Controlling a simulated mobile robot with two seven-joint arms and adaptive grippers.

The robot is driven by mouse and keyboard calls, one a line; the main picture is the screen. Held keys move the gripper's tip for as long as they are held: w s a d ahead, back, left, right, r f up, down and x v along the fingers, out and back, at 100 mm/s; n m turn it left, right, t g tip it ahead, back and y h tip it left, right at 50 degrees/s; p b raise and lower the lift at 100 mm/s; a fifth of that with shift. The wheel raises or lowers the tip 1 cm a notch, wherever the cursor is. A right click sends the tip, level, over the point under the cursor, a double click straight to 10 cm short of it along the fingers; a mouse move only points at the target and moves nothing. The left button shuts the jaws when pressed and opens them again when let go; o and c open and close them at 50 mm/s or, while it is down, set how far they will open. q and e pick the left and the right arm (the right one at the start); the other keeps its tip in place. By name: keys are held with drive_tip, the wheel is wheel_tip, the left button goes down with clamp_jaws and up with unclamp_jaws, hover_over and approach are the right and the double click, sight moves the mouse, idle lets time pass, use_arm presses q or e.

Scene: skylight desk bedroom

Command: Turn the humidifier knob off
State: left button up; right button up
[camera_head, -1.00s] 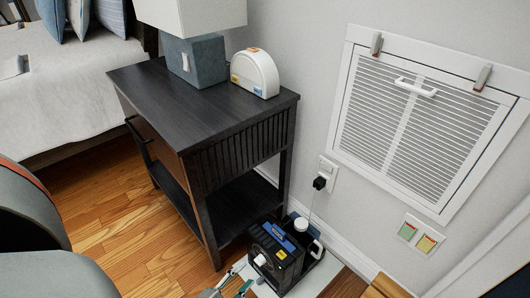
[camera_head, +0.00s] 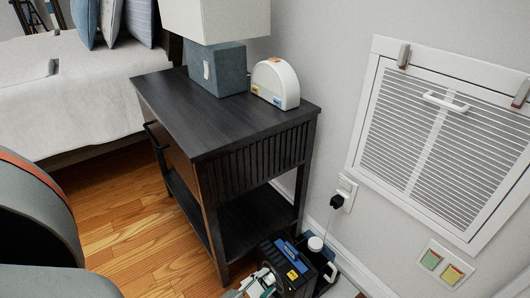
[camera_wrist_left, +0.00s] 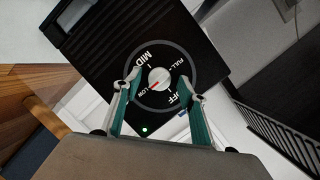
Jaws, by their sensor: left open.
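The humidifier is a black box (camera_head: 290,268) on the floor beside the nightstand, low in the head view. In the left wrist view its black face (camera_wrist_left: 110,30) fills the upper middle. A round dial carries the labels LOW, MID, FULL and OFF. The pale knob (camera_wrist_left: 160,77) sits at its centre, its red mark toward LOW. My left gripper (camera_wrist_left: 161,80) is open, its teal-padded fingers on either side of the knob; I cannot tell whether they touch it. In the head view the left gripper (camera_head: 262,285) is at the humidifier's front. My right gripper is not seen.
A dark nightstand (camera_head: 240,120) with a lamp (camera_head: 217,68) and a white rounded device (camera_head: 275,84) stands close above the humidifier. A wall vent (camera_head: 420,135) and a plugged outlet (camera_head: 345,193) are to the right. Wooden floor (camera_head: 120,225) is clear at left.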

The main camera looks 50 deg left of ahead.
use_arm(q)
drive_tip(key=c, duration=1.1)
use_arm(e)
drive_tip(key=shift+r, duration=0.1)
use_arm(q)
drive_tip(key=shift+a+r+n+h+p, duration=0.1)
drive_tip(key=shift+n+h+p, duration=0.4)
drive_tip(key=shift+n, duration=0.6)
drive_tip(key=shift+a+f+n+h+b, duration=0.15)
drive_tip(key=shift+n+h, duration=0.8)
drive_tip(key=shift+n, duration=0.9)
drive_tip(key=shift+a+n+h+b, duration=0.15)
drive_tip(key=shift+n+h, duration=0.75)
drive_tip(key=shift+n, duration=1)
drive_tip(key=shift+a+f+n+h+b, duration=0.1)
drive_tip(key=shift+n+h+b, duration=0.1)
drive_tip(key=shift+n+h, duration=1.2)
drive_tip(key=shift+n+y, duration=0.25)
drive_tip(key=shift+n, duration=0.3)
